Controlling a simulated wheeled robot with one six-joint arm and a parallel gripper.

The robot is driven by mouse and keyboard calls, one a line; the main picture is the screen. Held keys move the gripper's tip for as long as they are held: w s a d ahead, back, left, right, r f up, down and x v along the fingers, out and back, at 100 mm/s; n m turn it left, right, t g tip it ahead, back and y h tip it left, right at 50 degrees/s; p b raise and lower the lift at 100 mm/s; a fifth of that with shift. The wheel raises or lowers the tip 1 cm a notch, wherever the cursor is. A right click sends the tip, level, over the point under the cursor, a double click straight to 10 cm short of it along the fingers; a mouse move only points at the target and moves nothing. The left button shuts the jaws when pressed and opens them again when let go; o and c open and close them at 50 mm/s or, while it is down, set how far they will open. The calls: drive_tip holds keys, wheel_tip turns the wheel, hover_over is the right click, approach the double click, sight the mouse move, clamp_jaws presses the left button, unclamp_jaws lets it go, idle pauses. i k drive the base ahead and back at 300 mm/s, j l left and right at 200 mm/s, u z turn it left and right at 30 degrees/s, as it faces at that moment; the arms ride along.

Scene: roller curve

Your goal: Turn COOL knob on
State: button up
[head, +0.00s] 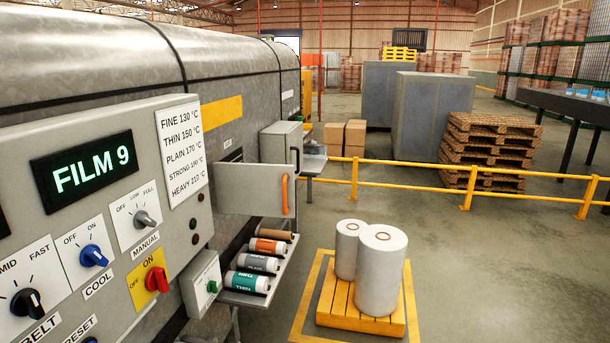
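The COOL knob (93,256) is a blue rotary knob on a white plate on the grey control panel (105,200), at the left of the head view. OFF is marked at the plate's upper left and ON to the right of it. The COOL label (98,285) sits just below. I cannot tell for certain which mark the knob points to. Nothing covers the knob. My gripper is not in view.
Close to the COOL knob are the grey MANUAL knob (146,220), a red knob (157,279) on a yellow plate and the black BELT knob (27,302). A grey door (250,188) stands open beyond the panel, above a shelf of rolls. Open floor (455,270) lies right.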

sight(90, 255)
drive_tip(key=u, duration=1.7)
